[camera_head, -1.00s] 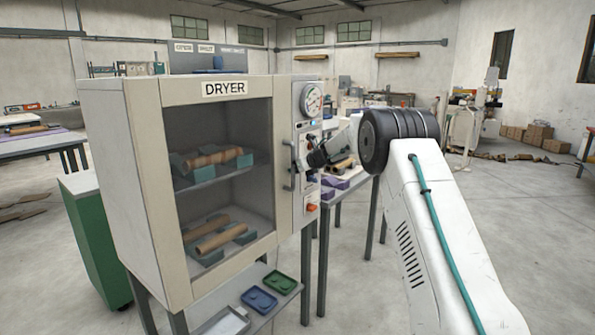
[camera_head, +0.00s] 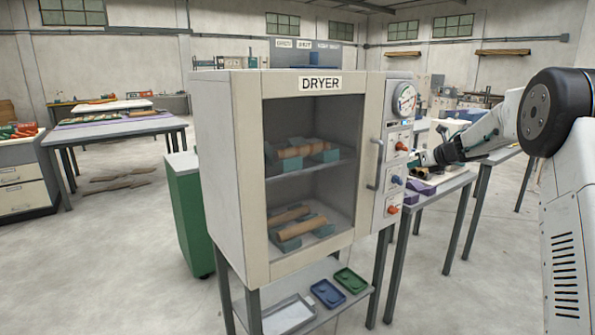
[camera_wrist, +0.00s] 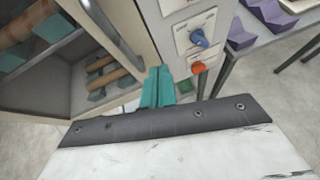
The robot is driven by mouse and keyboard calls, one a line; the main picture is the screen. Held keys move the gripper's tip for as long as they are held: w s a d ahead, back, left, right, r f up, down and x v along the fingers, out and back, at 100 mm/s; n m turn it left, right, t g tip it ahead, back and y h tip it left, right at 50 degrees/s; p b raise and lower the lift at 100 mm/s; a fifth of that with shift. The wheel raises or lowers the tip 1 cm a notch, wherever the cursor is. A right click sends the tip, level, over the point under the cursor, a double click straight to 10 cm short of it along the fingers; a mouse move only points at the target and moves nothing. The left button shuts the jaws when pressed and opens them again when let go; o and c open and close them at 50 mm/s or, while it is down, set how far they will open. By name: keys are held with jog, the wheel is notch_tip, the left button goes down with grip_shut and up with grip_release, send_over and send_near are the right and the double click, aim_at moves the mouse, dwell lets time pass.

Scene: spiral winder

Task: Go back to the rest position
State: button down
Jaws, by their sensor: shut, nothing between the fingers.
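My gripper (camera_head: 424,159) is beside the right side of the dryer's control panel in the head view, near its knobs. In the wrist view its teal fingers (camera_wrist: 157,86) are together with nothing between them, in front of the dryer. The cream dryer (camera_head: 229,170) stands on a grey stand with its glass door closed. Several brown tubes (camera_head: 303,229) rest on blue-green holders on its two shelves. The panel has a gauge (camera_head: 404,99) and coloured knobs, among them a blue one (camera_wrist: 199,38) and an orange one (camera_wrist: 198,68).
A table (camera_head: 456,184) with purple holders (camera_head: 421,187) stands close to the right of the dryer. Blue (camera_head: 327,292) and green (camera_head: 351,280) trays lie on the shelf below. A green cabinet (camera_head: 187,214) is behind left. Another table (camera_head: 110,131) stands far left, with open floor between.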

jog(key=d+f+m+t+h, duration=0.1)
jog(key=d+f+m+h, duration=0.1)
jog(key=d+m+h, duration=0.4)
jog(key=s+d+r+m+g+h, duration=0.2)
jog(key=s+m+h, duration=0.2)
jog(key=s+m, duration=0.8)
jog(key=s+a+m+g, duration=0.3)
jog(key=s+m, duration=0.4)
jog(key=s+a+m+g, duration=0.2)
jog(key=s+a+m, duration=0.1)
jog(key=s+m, duration=0.4)
jog(key=s+a+m+g+y, duration=0.1)
jog(key=s+a+m+y, duration=0.1)
jog(key=s+a, duration=0.5)
jog(key=s+a+m+g+y, duration=0.1)
jog(key=s+a, duration=0.7)
jog(key=s, duration=0.8)
jog(key=s+a+m+g+y, duration=0.2)
jog(key=s+a+m, duration=0.2)
jog(key=s+a, duration=0.4)
jog(key=s, duration=0.3)
jog(key=shift+s+f+y, duration=0.3)
jog(key=shift+f+y, duration=0.05)
jog(key=shift+y, duration=0.05)
